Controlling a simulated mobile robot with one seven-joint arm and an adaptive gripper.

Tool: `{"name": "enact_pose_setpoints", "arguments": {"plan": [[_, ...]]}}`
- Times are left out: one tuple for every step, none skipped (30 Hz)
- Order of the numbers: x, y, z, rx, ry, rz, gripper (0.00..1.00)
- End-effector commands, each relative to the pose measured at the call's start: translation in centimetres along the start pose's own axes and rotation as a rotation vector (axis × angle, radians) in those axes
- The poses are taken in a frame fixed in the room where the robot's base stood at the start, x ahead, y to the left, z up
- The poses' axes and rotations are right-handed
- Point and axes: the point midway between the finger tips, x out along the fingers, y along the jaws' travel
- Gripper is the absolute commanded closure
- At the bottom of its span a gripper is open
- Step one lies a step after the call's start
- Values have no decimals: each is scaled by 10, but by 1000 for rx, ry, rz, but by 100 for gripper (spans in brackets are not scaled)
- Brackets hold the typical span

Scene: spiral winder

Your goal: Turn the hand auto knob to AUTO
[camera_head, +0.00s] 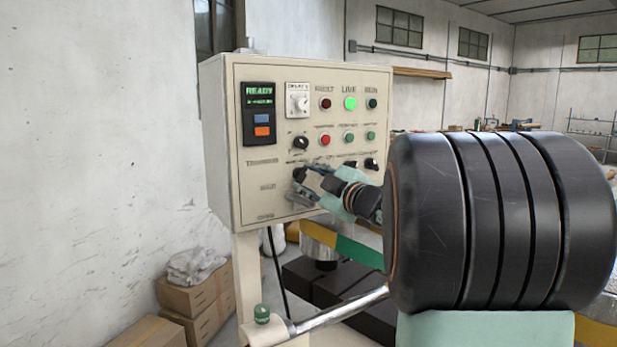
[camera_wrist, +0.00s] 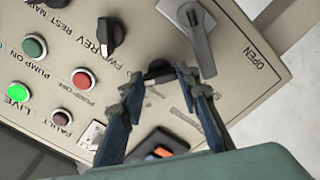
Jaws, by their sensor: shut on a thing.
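A black selector knob (camera_wrist: 158,72) sits between the two fingers of my gripper (camera_wrist: 158,82) in the wrist view. The fingers are shut on it from both sides. Its small label is too blurred to read, and I cannot tell which position it points to. In the head view my gripper (camera_head: 308,180) reaches the lower middle of the cream control panel (camera_head: 250,190), and the fingers hide the gripped knob there.
Another black knob marked FWD and REV (camera_wrist: 112,35) and a grey lever (camera_wrist: 192,32) by the word OPEN stand close to my fingers. A red button (camera_wrist: 82,80) and a lit green LIVE lamp (camera_head: 350,103) are on the panel. Boxes (camera_head: 205,300) stand below left.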

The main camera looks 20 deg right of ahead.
Motion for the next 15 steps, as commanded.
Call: {"name": "enact_pose_setpoints", "arguments": {"plan": [[0, 1, -1, 4, 3, 2, 94], [0, 1, -1, 4, 3, 3, 94], [0, 1, -1, 5, 3, 3, 94], [0, 1, -1, 5, 3, 3, 94], [0, 1, -1, 5, 3, 3, 94], [0, 1, -1, 5, 3, 3, 94], [0, 1, -1, 5, 3, 3, 94], [0, 1, -1, 5, 3, 3, 94], [0, 1, -1, 5, 3, 3, 94], [0, 1, -1, 4, 3, 3, 94], [0, 1, -1, 4, 3, 3, 67], [0, 1, -1, 4, 3, 3, 62], [0, 1, -1, 4, 3, 2, 59], [0, 1, -1, 4, 3, 2, 56], [0, 1, -1, 4, 2, 2, 52]]}}
